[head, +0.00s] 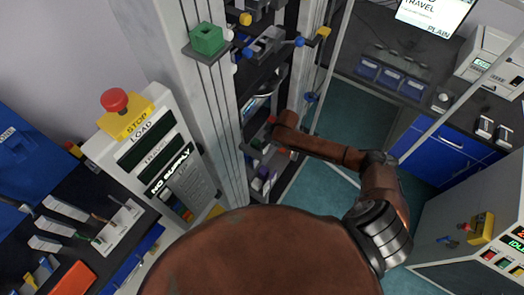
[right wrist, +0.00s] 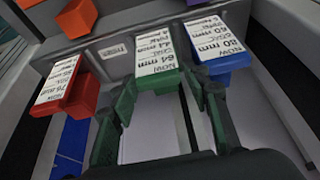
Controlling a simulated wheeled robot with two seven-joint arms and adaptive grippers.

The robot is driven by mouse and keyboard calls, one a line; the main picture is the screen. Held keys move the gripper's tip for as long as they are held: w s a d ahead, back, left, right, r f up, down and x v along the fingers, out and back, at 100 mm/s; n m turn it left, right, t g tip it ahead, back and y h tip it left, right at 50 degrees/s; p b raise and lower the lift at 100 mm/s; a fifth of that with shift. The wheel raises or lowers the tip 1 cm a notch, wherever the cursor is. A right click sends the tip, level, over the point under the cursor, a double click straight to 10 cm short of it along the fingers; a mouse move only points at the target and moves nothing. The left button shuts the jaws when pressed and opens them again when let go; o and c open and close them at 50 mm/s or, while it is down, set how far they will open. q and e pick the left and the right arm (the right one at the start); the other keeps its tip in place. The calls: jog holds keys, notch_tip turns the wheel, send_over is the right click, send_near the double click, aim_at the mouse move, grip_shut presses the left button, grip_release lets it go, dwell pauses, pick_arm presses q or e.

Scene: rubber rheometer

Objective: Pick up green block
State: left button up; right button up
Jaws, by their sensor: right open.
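In the right wrist view, a green block (right wrist: 157,84) with a white label reading about 64 mm sits in a grey rack, between a red block (right wrist: 80,95) and a blue block (right wrist: 228,61). My right gripper (right wrist: 162,92) is open, its two fingers on either side of the green block's near end. I cannot tell if they touch it. In the head view my right arm reaches toward the rack beside the tall column; its gripper is small and unclear there. Another green block (head: 207,38) sits on a small plate on the column. My left gripper is out of view.
A control panel (head: 158,160) with a red stop button (head: 115,100) stands left of the column. More orange and purple blocks sit behind the rack's front row. A bench with blue drawers (head: 445,148) is at the right. Teal floor (head: 345,120) shows between.

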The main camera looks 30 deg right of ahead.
grip_shut()
dwell(0.5)
jog(key=shift+r, duration=0.15)
